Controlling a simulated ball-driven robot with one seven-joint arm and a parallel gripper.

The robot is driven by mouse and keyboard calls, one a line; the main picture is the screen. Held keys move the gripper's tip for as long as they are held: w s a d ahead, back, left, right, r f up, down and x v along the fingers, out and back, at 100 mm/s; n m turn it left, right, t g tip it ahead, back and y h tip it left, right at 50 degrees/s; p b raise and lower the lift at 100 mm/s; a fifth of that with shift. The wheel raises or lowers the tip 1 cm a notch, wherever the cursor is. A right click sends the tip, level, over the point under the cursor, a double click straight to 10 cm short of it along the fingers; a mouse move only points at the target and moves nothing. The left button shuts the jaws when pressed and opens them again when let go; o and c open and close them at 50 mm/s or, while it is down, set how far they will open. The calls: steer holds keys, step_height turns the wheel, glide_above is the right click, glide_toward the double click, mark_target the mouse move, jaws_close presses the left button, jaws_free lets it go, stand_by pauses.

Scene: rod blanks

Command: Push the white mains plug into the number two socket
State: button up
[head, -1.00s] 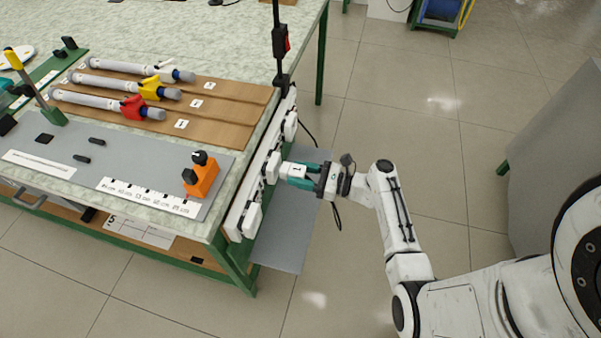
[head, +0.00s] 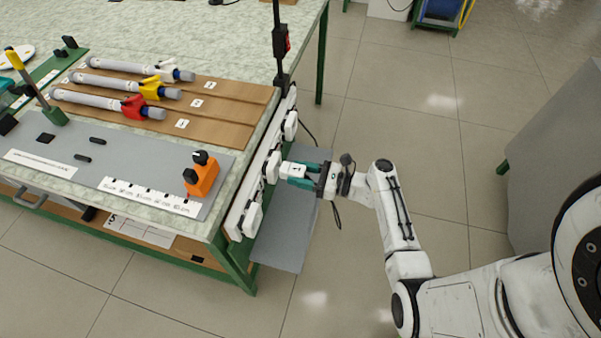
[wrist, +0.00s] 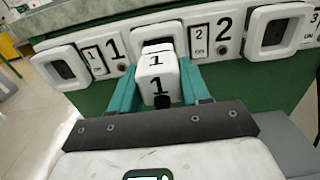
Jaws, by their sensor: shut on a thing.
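My gripper (head: 299,175) has teal fingers shut on a white plug (head: 297,170) marked "1". In the wrist view the plug (wrist: 158,72) sits between the fingers (wrist: 160,92), its front end toward the middle socket (wrist: 158,32). That socket lies between a "1" marking on its left and a "2" marking (wrist: 223,28) on its right. The plug hides the lower part of this socket; I cannot tell whether it touches or enters it.
More sockets flank it, one left (wrist: 65,68) and one right (wrist: 273,35). A grey shelf (head: 280,250) lies below the strip. The table (head: 210,45) carries rods on a brown board (head: 225,115) and an orange block (head: 202,178). Floor right of the strip is open.

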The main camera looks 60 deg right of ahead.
mark_target(289, 171)
steer(key=shift+x, duration=1.6)
steer(key=o, duration=1.2)
steer(key=shift+o, duration=0.2)
steer(key=v, duration=1.1)
steer(key=shift+w, duration=0.1)
